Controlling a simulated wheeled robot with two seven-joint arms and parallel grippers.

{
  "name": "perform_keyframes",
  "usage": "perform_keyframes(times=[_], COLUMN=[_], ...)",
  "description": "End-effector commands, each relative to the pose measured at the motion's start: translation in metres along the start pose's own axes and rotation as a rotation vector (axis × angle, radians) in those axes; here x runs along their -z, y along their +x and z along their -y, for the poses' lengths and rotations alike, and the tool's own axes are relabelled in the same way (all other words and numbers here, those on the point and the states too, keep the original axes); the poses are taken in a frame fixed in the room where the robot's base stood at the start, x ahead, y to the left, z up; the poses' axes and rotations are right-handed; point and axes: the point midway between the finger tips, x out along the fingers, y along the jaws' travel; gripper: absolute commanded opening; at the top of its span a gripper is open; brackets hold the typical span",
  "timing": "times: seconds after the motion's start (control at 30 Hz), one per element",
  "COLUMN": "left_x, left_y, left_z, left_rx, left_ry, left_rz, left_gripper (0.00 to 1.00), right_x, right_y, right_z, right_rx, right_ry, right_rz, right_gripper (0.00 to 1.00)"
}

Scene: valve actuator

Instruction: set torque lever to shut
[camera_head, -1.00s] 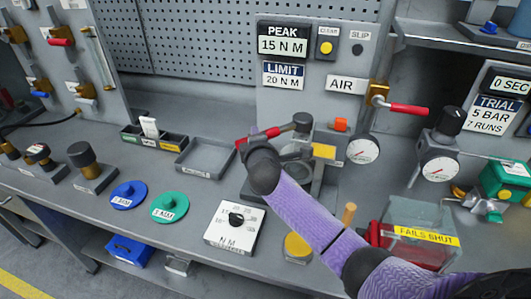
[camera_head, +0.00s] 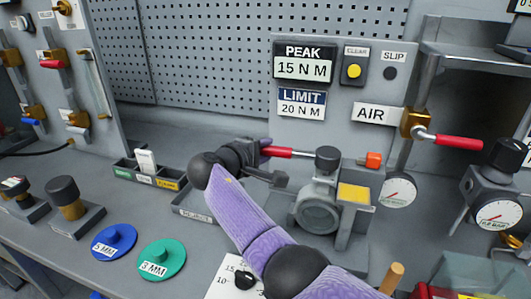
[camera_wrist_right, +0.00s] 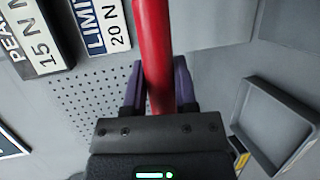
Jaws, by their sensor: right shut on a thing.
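In the head view the lever points left from the hub, about level. My right gripper (camera_head: 264,150) is at the handle's outer end. In the right wrist view the red handle (camera_wrist_right: 154,60) runs between the purple fingers (camera_wrist_right: 156,88), which are closed on it. The fingertips are partly hidden in the head view. My left gripper is not in view.
The peak display (camera_head: 304,64) reads 15 N M and the limit plate (camera_head: 301,103) reads 20 N M. A grey tray (camera_head: 190,212) lies under my right arm. A second red-handled valve (camera_head: 455,141) is at the right. Gauges (camera_head: 398,191) stand beside the rig.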

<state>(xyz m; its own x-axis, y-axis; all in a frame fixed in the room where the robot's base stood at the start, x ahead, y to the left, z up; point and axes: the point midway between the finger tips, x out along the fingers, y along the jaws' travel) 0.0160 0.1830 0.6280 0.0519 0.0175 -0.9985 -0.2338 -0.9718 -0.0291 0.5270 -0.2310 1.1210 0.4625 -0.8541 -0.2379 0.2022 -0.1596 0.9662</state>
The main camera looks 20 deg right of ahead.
Motion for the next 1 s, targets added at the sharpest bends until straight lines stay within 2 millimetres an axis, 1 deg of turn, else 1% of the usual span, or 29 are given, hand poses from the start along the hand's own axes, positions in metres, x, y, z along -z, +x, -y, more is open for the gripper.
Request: perform_keyframes(times=[0.2,0.67,0.7,0.83,1.0], left_x=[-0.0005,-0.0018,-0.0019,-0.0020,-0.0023], left_y=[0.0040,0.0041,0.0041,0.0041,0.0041], left_z=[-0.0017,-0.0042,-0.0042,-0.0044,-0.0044], left_rx=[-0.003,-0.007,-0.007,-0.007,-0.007], left_ry=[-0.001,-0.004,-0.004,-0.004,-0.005], left_rz=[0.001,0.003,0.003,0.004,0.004], left_gripper=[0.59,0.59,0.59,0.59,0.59], right_x=[-0.0012,-0.0016,-0.0017,-0.0016,-0.0016], right_y=[-0.0021,-0.0027,-0.0027,-0.0027,-0.0029], right_z=[0.0008,0.0001,0.0001,0.0003,0.0006], right_rx=[0.003,0.003,0.003,0.003,0.004], right_ry=[0.010,0.012,0.012,0.011,0.011], right_rz=[0.034,0.042,0.042,0.042,0.041], right_gripper=[0.00,0.00,0.44,0.71,0.71])
